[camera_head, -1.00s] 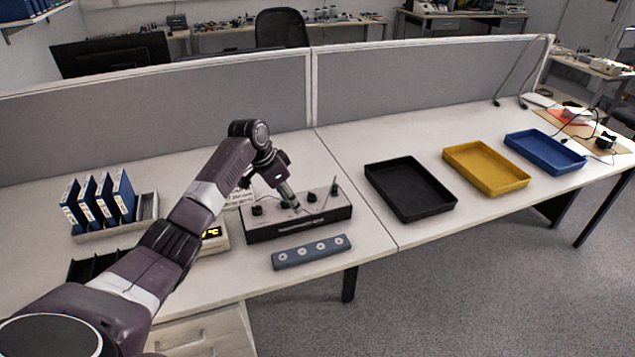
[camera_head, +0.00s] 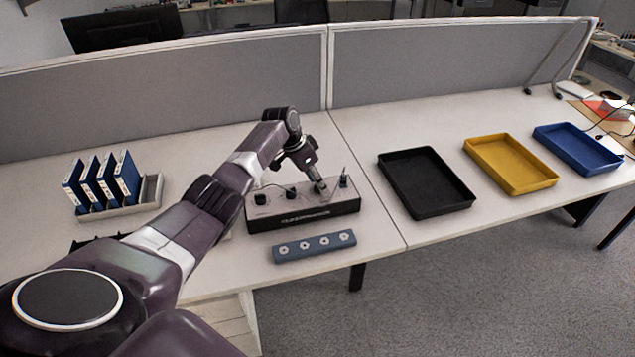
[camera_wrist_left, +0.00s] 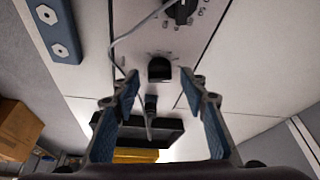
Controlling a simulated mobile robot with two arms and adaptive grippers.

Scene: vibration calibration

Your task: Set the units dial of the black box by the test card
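The black box (camera_head: 302,218) stands on the desk with a pale top that carries several black knobs. The left knob (camera_head: 260,198) and the middle knob (camera_head: 291,192) are clear of my gripper. My left gripper (camera_head: 320,187) points down at the right part of the box top. In the left wrist view its fingers (camera_wrist_left: 160,82) are open, with a black knob (camera_wrist_left: 160,70) between and just beyond the tips, apparently untouched. A switch (camera_head: 344,181) stands at the box's right end. I cannot make out the test card or the dial settings. My right gripper is not in view.
A black tray (camera_head: 425,182), yellow tray (camera_head: 510,165) and blue tray (camera_head: 577,150) stand to the right. Blue binders (camera_head: 102,180) stand at left. A grey partition (camera_head: 200,90) runs behind.

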